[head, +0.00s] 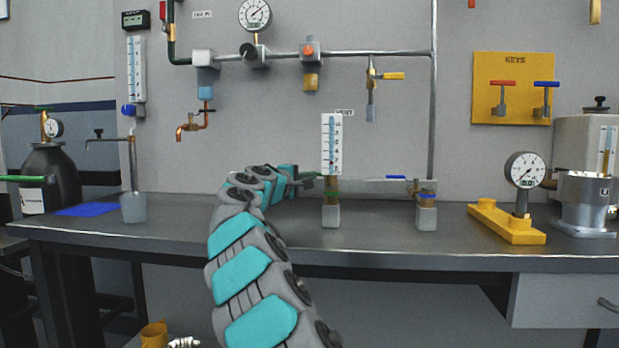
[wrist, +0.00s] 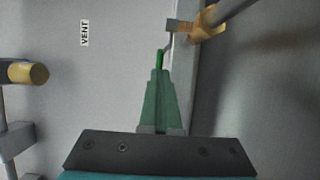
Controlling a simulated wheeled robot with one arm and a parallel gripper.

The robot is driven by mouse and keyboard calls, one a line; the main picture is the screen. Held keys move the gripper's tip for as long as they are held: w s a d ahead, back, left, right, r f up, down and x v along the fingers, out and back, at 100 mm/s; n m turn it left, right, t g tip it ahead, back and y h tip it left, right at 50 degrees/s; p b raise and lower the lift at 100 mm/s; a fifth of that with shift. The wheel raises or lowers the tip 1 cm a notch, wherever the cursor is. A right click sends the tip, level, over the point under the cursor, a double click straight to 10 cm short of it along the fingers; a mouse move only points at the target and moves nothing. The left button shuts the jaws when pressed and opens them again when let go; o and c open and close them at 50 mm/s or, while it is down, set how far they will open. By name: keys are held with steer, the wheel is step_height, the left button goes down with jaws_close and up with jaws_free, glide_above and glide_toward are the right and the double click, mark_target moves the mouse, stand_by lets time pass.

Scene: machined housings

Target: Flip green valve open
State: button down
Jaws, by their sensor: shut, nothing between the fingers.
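In the head view a green handle (head: 311,174) sits just left of the white scale tube, above a brass fitting (head: 330,192). My gripper (wrist: 158,74) is shut, with nothing held, its tips right at the free end of the green lever. Whether they touch it I cannot tell. In the head view my gripper (head: 306,182) is small and partly merges with the valve.
The white scale tube (head: 332,143) stands close to my gripper. A green bar (head: 22,178) lies far left.

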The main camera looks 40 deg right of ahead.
steer(key=shift+w, duration=0.1)
steer(key=shift+w+d+p, duration=0.75)
steer(key=shift+w+d, duration=0.15)
steer(key=shift+d, duration=0.05)
steer(key=shift+p+x, duration=0.45)
steer(key=shift+x, duration=0.85)
steer(key=shift+a, duration=0.1)
steer(key=shift+b+v, duration=0.5)
steer(key=shift+v, duration=3.3)
steer(key=shift+s, duration=0.1)
